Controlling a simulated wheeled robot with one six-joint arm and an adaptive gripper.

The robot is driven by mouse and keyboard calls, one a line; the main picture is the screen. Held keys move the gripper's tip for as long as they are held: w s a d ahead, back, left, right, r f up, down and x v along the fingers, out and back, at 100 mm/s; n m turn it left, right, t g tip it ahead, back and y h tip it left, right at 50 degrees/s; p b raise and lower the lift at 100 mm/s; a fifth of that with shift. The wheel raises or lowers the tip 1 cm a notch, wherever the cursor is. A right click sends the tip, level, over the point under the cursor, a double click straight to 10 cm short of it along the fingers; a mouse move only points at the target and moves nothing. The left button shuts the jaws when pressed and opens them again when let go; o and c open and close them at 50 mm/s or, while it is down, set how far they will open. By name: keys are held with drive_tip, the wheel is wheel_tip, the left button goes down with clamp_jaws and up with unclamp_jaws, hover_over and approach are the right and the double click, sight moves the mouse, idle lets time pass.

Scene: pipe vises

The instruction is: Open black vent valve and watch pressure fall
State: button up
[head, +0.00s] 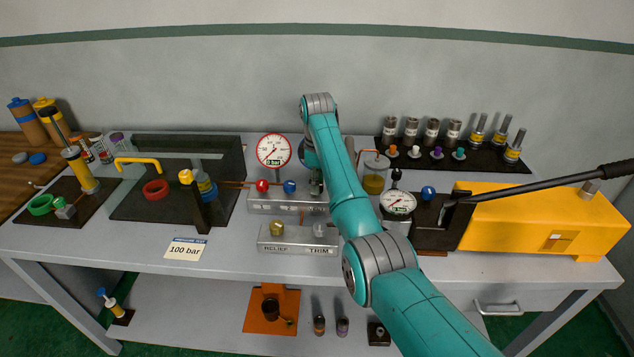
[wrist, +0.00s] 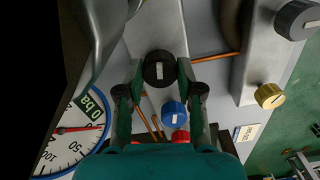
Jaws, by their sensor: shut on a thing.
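The black vent valve knob (wrist: 159,66) sits between the two fingers of my gripper (wrist: 158,80) in the wrist view, and the gripper is shut on it. A short pale mark runs across its face. In the head view my arm and gripper hide this knob. The red-rimmed pressure gauge (head: 273,151) stands on the manifold block behind it, and its window reads 0 bar.
The blue knob (head: 289,186) and red knob (head: 262,185) are close by on the same block. The relief and trim block (head: 298,247) stands in front. A second gauge (head: 397,202) by the yellow pump (head: 545,222) also reads 0 bar. A 100 bar card (head: 185,249) lies front left.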

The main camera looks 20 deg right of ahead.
drive_tip(key=o, duration=1.2)
drive_tip(key=shift+c, duration=0.2)
